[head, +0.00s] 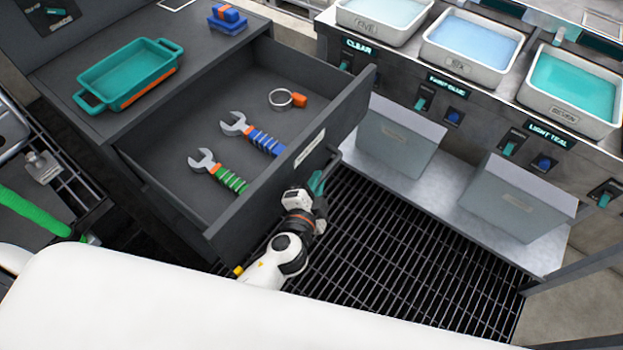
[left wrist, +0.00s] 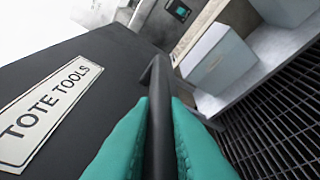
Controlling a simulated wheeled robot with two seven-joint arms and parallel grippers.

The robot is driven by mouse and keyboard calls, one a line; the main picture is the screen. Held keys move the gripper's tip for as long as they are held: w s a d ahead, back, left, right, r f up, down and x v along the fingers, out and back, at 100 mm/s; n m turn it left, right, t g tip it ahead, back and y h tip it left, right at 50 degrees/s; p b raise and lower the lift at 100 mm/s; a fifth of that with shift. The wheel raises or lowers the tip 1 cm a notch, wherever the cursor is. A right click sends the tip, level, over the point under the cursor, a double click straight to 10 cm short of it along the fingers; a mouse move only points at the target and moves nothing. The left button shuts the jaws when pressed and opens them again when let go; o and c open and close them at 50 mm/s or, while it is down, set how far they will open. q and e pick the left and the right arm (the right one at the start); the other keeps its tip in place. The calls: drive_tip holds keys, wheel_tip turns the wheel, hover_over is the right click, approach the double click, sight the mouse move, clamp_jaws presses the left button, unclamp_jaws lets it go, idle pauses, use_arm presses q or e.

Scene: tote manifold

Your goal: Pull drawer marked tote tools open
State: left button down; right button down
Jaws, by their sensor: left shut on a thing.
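The drawer (head: 225,215) stands pulled out from the dark grey cabinet. Two wrenches, one with a blue grip (head: 252,133) and one with a green grip (head: 218,170), and a ring with an orange block (head: 287,99) lie in it. A label reading TOTE TOOLS (left wrist: 48,113) is on the drawer front. My left gripper (head: 318,182) is at the drawer front, its teal fingers shut on the dark bar handle (left wrist: 158,125), which passes between them in the left wrist view. The head view hides most of the handle. My right gripper is not in view.
A teal tray (head: 128,72) and blue blocks (head: 227,19) sit on the cabinet top. At right, a bench holds tubs of coloured liquid (head: 572,90), with grey bins (head: 400,138) on a shelf below. Open floor grating (head: 375,250) lies in front of the drawer.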

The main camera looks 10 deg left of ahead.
use_arm(q)
drive_tip(key=c, duration=1.5)
unclamp_jaws()
drive_tip(key=shift+o, duration=0.2)
drive_tip(key=b+v, duration=0.3)
drive_tip(key=v, duration=0.9)
